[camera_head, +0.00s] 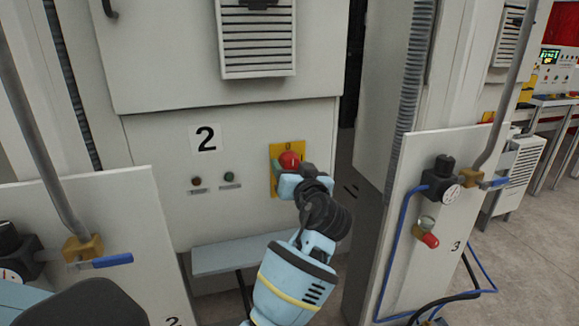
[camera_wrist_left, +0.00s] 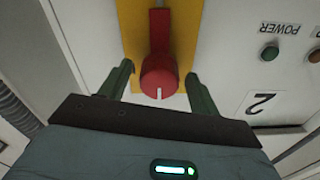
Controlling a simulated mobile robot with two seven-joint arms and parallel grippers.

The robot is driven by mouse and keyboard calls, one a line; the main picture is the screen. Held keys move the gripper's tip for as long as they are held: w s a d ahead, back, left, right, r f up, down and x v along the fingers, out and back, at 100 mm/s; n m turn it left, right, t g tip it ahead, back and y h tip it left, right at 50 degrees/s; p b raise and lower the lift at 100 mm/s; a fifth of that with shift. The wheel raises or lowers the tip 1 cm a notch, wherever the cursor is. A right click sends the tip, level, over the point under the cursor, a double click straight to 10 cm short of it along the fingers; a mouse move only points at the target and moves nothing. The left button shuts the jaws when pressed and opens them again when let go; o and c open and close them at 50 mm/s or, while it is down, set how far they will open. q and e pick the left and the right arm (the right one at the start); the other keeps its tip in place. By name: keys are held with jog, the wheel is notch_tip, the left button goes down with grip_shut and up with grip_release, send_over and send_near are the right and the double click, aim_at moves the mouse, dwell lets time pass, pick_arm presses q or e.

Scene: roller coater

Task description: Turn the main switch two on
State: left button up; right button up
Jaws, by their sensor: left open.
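The main switch two is a red rotary knob (camera_head: 289,161) on a yellow plate (camera_head: 275,183), on the grey cabinet panel marked 2. In the left wrist view the red knob (camera_wrist_left: 159,72) stands on its yellow plate (camera_wrist_left: 180,20), with a white mark on its near end. My left gripper (camera_head: 287,174) is in front of the switch in the head view, hiding its lower part. In the left wrist view my left gripper (camera_wrist_left: 160,88) is open, one finger on each side of the knob with visible gaps. My right gripper is not in view.
A grey ledge (camera_head: 238,256) juts out below. A panel marked 3 (camera_head: 425,215) with a regulator and blue hose stands to the right.

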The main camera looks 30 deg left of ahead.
pick_arm(q)
jog(key=shift+w+a, duration=0.35)
jog(key=shift+a, duration=0.1)
jog(key=c, duration=1)
